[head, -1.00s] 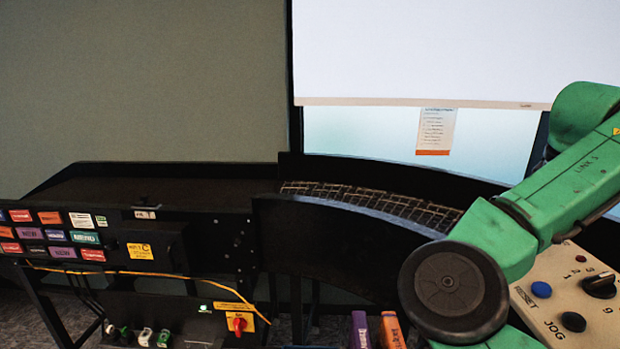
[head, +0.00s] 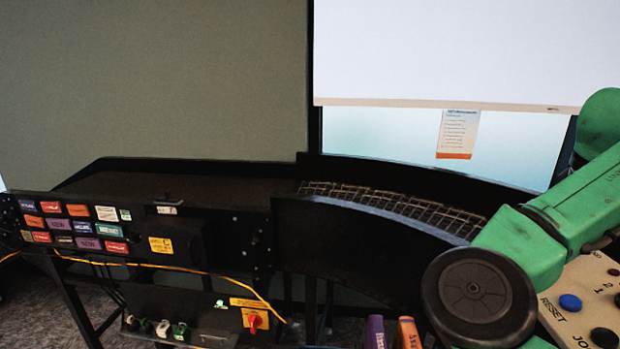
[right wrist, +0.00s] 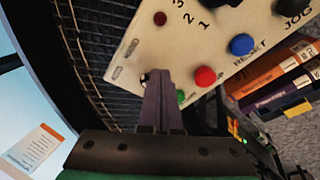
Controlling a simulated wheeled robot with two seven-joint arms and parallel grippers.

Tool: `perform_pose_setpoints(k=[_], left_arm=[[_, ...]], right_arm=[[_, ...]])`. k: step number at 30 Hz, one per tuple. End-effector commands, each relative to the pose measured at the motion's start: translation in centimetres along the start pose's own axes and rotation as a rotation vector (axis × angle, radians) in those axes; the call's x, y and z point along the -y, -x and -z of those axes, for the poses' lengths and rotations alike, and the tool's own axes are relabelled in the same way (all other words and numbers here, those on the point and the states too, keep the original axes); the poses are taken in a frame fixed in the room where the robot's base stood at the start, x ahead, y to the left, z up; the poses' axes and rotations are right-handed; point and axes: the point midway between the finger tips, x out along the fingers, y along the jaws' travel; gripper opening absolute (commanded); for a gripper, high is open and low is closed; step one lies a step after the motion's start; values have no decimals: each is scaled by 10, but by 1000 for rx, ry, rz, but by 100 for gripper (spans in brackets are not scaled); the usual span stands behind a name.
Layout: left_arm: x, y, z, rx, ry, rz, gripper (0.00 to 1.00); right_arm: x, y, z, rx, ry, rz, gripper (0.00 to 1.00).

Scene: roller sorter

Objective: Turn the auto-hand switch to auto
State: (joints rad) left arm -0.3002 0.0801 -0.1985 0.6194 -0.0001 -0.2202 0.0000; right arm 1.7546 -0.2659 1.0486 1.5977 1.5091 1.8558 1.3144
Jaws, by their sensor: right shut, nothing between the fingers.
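The cream control panel (head: 555,318) is at the lower right of the head view, partly hidden behind my right arm. It fills the upper middle of the right wrist view (right wrist: 190,50). It carries a numbered black selector, a blue RESET button (right wrist: 242,44), a black JOG button (right wrist: 288,8), a red button (right wrist: 205,76) and a green button (right wrist: 181,96). My right gripper (right wrist: 158,74) is shut and empty, its tips over the panel's edge area. A small dark-and-light part (right wrist: 145,77) shows right beside the tips, possibly the auto-hand switch; its position and any contact are unclear. My left gripper is out of view.
A curved roller conveyor (head: 390,205) runs behind the panel. Purple and orange binders (head: 408,333) stand below it. A red rotary switch on a yellow plate (head: 254,321) and a yellow cable are at lower left, beneath a rack of coloured labels (head: 75,227).

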Motion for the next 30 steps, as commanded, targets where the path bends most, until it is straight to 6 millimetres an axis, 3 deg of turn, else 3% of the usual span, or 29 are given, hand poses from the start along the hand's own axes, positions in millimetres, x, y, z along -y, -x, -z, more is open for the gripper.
perform_pose_setpoints(k=[30], left_arm=[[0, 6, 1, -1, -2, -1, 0]], right_arm=[[-6, 0, 3, -1, -1, 0, 0]])
